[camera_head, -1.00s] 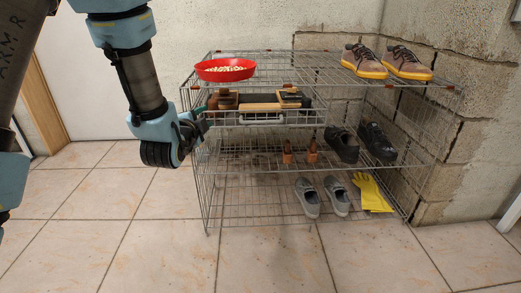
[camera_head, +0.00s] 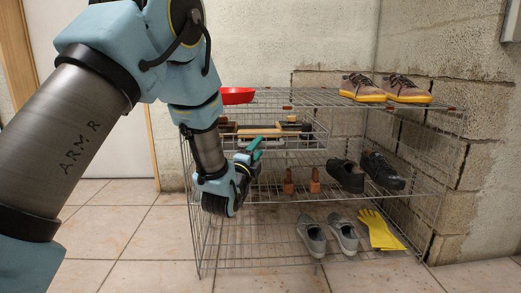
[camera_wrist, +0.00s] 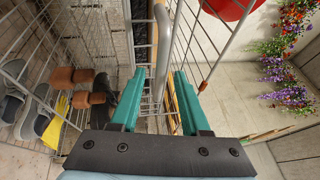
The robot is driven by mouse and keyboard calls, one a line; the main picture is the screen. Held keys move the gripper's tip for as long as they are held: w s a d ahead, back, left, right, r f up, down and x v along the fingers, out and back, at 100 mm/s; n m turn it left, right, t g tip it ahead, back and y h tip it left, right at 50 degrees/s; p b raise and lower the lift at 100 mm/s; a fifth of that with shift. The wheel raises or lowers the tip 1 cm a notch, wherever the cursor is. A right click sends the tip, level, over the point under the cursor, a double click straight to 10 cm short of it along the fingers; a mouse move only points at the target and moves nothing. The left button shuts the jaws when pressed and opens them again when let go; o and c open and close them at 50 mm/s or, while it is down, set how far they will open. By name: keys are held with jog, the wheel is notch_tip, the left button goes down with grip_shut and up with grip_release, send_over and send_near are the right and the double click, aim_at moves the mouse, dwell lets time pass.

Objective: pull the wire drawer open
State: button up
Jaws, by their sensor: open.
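The wire drawer (camera_head: 306,143) hangs under the top shelf of the wire rack, with brushes and wooden-backed items in it. Its front looks about level with the rack's front. My gripper (camera_head: 254,146) is in front of the drawer, partly covering its left and middle front. In the wrist view, the teal fingers of my gripper (camera_wrist: 160,76) are apart, with the grey bar of the drawer handle (camera_wrist: 163,38) running into the gap between them. Whether either finger touches the bar cannot be told. In the head view, my gripper hides most of the handle.
Brown shoes (camera_head: 386,88) and a red bowl (camera_head: 237,96) stand on the top shelf. Black shoes (camera_head: 366,172) and small brown objects (camera_head: 301,181) are below the drawer. Grey shoes (camera_head: 328,234) and a yellow glove (camera_head: 379,230) lie lowest. Open tiled floor lies left.

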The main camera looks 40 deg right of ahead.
jog(key=shift+x, duration=1.45)
jog(key=shift+c, duration=0.2)
grip_shut()
